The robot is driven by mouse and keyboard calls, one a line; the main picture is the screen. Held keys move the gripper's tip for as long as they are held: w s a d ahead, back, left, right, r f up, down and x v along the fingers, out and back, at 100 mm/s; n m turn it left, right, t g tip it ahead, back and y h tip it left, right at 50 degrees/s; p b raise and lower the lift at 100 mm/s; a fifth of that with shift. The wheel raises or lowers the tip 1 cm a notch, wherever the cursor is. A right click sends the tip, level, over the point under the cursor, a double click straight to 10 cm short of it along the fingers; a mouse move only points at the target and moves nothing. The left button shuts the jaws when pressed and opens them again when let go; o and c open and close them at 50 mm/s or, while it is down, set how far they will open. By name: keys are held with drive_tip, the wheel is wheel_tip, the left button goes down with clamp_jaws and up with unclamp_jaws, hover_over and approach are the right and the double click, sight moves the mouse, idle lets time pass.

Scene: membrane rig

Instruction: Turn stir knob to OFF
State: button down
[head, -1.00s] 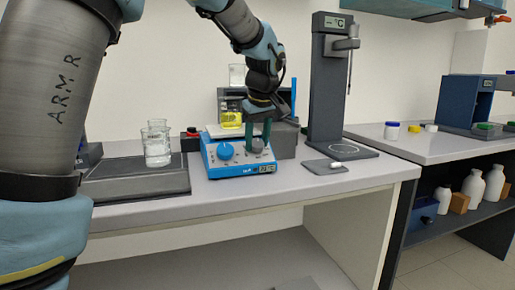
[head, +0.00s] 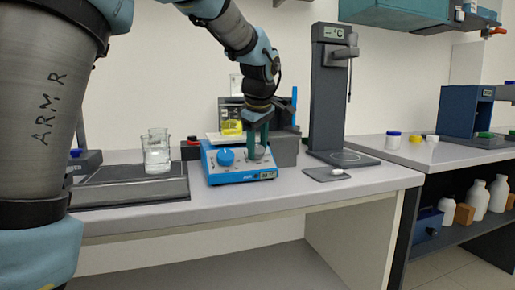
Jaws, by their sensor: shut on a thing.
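A blue hotplate stirrer (head: 240,178) stands on the bench, with a display at its lower right front. A blue knob (head: 226,157) is on the left of its sloped face. A grey knob (head: 258,153) is on the right. My gripper (head: 257,151) points down at the right of the stirrer, with its green fingers on either side of the grey knob and shut on it. The fingers partly cover the knob. Its markings and the display text are too small to read. I cannot tell which setting the knob points to.
Two glass beakers (head: 157,154) stand on a dark platform at the left. A yellow item (head: 231,128) sits behind the stirrer. A tall grey stand (head: 329,95) rises to the right. The bench front (head: 270,200) is clear.

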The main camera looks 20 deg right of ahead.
drive_tip(key=shift+c, duration=1.7)
unclamp_jaws()
drive_tip(key=v, duration=1.1)
drive_tip(key=shift+w+f, duration=0.1)
